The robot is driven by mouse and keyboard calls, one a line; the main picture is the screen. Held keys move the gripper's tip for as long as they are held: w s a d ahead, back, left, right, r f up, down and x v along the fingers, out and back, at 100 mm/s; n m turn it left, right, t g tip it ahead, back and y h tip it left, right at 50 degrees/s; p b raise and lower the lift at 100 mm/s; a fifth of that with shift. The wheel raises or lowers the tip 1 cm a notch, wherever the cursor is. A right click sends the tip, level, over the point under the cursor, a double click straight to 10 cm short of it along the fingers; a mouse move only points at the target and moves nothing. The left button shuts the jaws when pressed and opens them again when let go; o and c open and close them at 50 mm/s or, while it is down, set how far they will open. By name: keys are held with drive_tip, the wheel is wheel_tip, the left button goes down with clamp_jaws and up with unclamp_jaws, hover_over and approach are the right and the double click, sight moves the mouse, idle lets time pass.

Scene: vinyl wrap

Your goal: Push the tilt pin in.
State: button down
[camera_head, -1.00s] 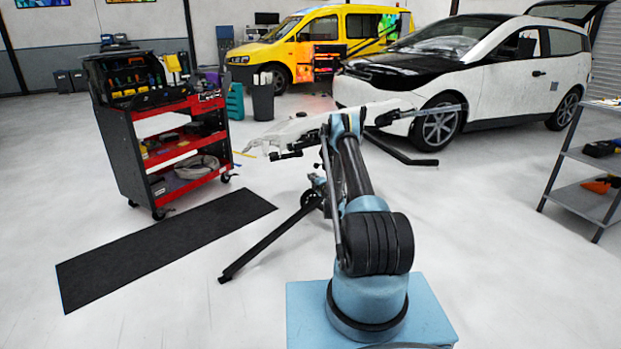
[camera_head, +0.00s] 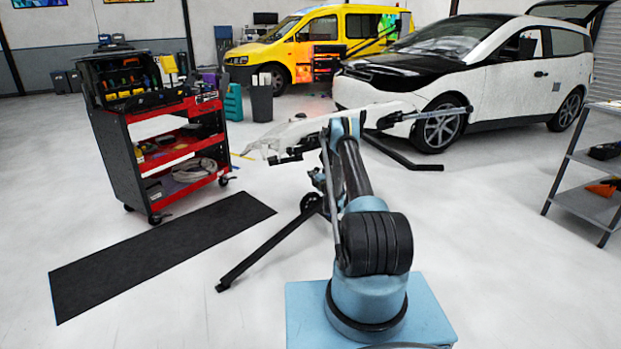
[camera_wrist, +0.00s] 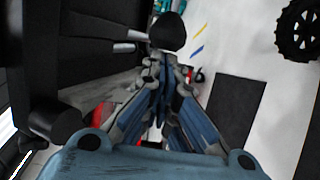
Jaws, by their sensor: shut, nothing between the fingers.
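In the wrist view my gripper (camera_wrist: 162,62) is shut, its blue-and-grey fingers together and empty. A black rounded knob (camera_wrist: 167,32) shows just beyond the fingertips; I cannot tell whether they touch. Two short silver pins (camera_wrist: 127,47) stick out to its left from a dark frame (camera_wrist: 95,50). I cannot tell for sure which part is the tilt pin. In the head view a stand with black legs (camera_head: 265,247) carries a white bumper-like panel (camera_head: 290,135). My arm hides part of both, and my gripper is hidden there.
A red and black tool cart (camera_head: 150,150) stands left, with a black mat (camera_head: 160,255) on the floor before it. A white car (camera_head: 490,75) and a yellow van (camera_head: 310,45) stand behind. A grey shelf (camera_head: 590,160) is at right. Open floor lies between the stand and shelf.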

sight(318, 170)
drive_tip(key=shift+d, duration=0.1)
drive_tip(key=shift+w+d, duration=0.4)
drive_tip(key=shift+d, duration=0.25)
drive_tip(key=shift+w+d, duration=0.4)
drive_tip(key=shift+d, duration=0.2)
